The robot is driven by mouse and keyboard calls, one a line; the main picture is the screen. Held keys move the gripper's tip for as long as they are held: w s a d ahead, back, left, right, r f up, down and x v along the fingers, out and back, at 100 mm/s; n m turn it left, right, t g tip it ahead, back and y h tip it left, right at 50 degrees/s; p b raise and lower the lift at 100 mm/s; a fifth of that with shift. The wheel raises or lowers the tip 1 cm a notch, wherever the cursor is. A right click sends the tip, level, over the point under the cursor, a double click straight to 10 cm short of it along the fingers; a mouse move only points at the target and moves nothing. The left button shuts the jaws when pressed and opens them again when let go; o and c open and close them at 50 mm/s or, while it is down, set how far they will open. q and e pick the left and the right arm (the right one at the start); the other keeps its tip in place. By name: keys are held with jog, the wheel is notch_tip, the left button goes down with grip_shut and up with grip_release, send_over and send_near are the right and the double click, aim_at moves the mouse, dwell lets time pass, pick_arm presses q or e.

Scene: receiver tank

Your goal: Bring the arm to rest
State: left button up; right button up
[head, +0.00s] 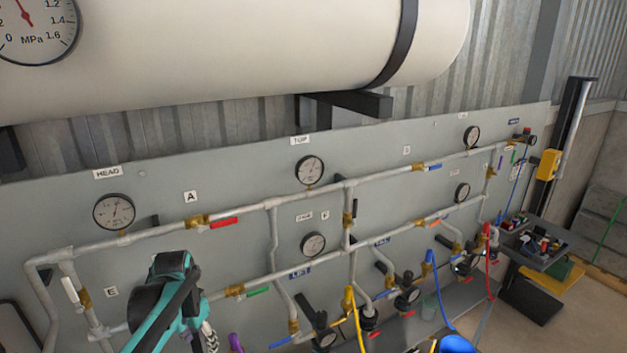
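One of my arms, teal and black, rises from the bottom edge at the lower left in the head view. It is raised in front of the pipe panel (240,205) and covers part of the lower pipes. It appears to be my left arm. I can make out no gripper fingers on it. My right arm and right gripper do not show.
Pipes with coloured valve handles, such as a red one (224,223), and several gauges (309,170) line the panel. A large white tank (230,50) hangs above. Hoses, including a yellow one (358,320), hang low. A grey shelf (540,243) with small parts stands at right.

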pick_arm(q)
jog(key=s+d+f+n+t+b, duration=0.1)
jog(key=s+d+f+t+b, duration=0.2)
jog(key=s+d, duration=0.3)
jog(key=s+d+f+n+t+b, duration=0.2)
jog(key=s+d, duration=0.4)
jog(key=s, duration=0.4)
jog(key=shift+f+n+t+b, duration=0.3)
jog(key=shift+f+t+b, duration=0.2)
jog(key=shift+f+b, duration=0.35)
jog(key=shift+r, duration=0.1)
dwell(1.1)
